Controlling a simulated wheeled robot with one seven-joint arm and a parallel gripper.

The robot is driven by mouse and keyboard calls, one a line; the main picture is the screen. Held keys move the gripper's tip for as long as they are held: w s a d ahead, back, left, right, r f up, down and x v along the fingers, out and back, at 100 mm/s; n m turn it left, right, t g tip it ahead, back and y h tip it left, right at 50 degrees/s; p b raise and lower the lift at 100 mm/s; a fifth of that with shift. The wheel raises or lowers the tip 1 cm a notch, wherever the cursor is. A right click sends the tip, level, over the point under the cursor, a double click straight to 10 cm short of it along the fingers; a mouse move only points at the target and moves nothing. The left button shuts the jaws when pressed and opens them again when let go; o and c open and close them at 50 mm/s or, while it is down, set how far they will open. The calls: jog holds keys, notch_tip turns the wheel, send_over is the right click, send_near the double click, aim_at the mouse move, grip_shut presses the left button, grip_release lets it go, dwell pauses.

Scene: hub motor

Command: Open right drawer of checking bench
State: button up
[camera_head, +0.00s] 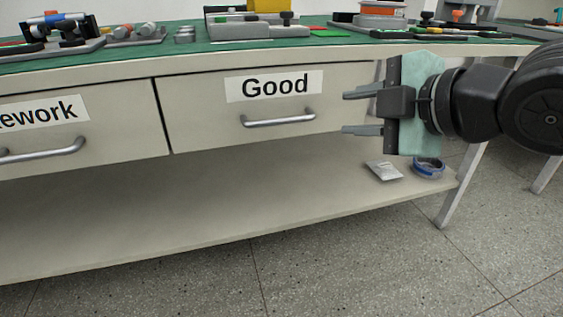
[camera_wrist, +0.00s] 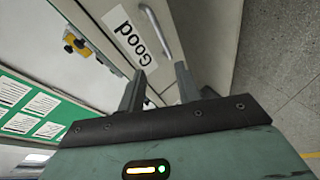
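The right drawer (camera_head: 265,101) of the checking bench has a "Good" label and looks shut. Its grey bar handle (camera_head: 278,119) sits below the label. The left drawer (camera_head: 75,122), with a label ending in "ework", also looks shut. My gripper (camera_head: 346,113) is to the right of the handle, with its two fingers apart, one above the other, and nothing between them. In the wrist view the fingers (camera_wrist: 158,82) are spread, with the "Good" label (camera_wrist: 130,34) and the handle (camera_wrist: 156,29) beyond the fingertips. The fingers do not appear to touch the handle.
The green bench top (camera_head: 220,45) carries several fixtures and parts. A lower shelf (camera_head: 200,205) below the drawers holds a small packet (camera_head: 384,171) and a blue-rimmed round item (camera_head: 428,168) at right. A bench leg (camera_head: 458,190) stands at right. The speckled floor (camera_head: 360,265) in front is clear.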

notch_tip(320, 180, down, 4)
jog(key=n+t+y+b, duration=0.1)
jog(key=n+b, duration=0.1)
jog(key=b, duration=0.2)
jog(key=n+y+p, duration=0.1)
jog(key=n+p, duration=0.1)
jog(key=p, duration=0.2)
send_near(284, 122)
jog(key=shift+m+t, duration=0.3)
jog(key=b+x, duration=0.1)
jog(key=x, duration=0.2)
jog(key=b+x, duration=0.2)
jog(key=x, duration=0.1)
jog(key=b+x, duration=0.1)
jog(key=x, duration=0.2)
jog(key=shift+w+a+f+b, duration=0.1)
jog(key=shift+a+f+b, duration=0.2)
jog(key=shift+f, duration=0.05)
jog(key=shift+w+a, duration=0.3)
jog(key=shift+w, duration=0.1)
grip_shut()
